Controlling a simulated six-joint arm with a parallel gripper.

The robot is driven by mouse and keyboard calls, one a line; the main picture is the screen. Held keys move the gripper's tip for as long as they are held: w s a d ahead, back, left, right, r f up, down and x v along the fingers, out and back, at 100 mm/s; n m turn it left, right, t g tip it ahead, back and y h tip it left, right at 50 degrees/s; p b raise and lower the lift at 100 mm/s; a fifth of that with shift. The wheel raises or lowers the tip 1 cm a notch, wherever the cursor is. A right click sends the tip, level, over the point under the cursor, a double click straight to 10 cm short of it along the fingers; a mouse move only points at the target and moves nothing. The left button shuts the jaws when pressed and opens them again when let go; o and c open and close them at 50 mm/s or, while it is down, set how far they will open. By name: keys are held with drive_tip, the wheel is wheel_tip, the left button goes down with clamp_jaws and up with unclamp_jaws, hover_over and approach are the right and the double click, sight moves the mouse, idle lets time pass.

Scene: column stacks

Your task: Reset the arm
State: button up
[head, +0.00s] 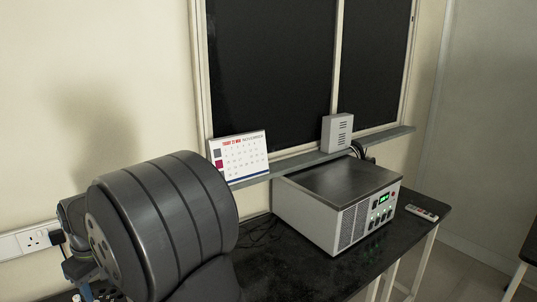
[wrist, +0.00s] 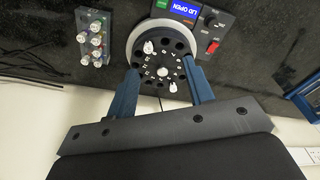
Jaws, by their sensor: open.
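My gripper (wrist: 160,74) shows in the wrist view with its two blue fingers spread apart and nothing held between them. Beyond the fingertips is a round black rotor (wrist: 151,62) with a ring of holes, inside a pale rim. White pieces like tube caps sit at the rotor's upper left and lower right, and a small one is near its middle. I cannot tell the height of the fingers above the rotor. In the head view my dark arm fills the lower left, and my gripper is not visible.
A tube rack (wrist: 95,38) with several capped tubes stands left of the rotor. A control panel with a blue "LID OPEN" display (wrist: 185,9) is beside it. In the head view, a grey box instrument (head: 338,205), a small remote-like object (head: 421,212) and a calendar (head: 240,157) show.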

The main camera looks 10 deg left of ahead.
drive_tip(key=w+a, duration=0.4)
drive_tip(key=a, duration=0.6)
drive_tip(key=shift+n, duration=0.4)
drive_tip(key=f, duration=0.7)
drive_tip(key=shift+w+f, duration=0.15)
drive_tip(key=shift+w, duration=0.1)
drive_tip(key=shift+a+f, duration=0.1)
drive_tip(key=shift+f, duration=0.45)
drive_tip(key=o, duration=1.1)
drive_tip(key=shift+o, duration=0.2)
drive_tip(key=s+r+m+t+y, duration=0.1)
drive_tip(key=s+r+m, duration=0.2)
drive_tip(key=r, duration=0.4)
drive_tip(key=s+r+m+t+y, duration=0.15)
drive_tip(key=s+r+m, duration=0.25)
drive_tip(key=r, duration=0.4)
drive_tip(key=x, duration=1)
drive_tip(key=shift+w+d+h, duration=0.25)
drive_tip(key=shift+d+h, duration=0.05)
drive_tip(key=shift+h, duration=0.05)
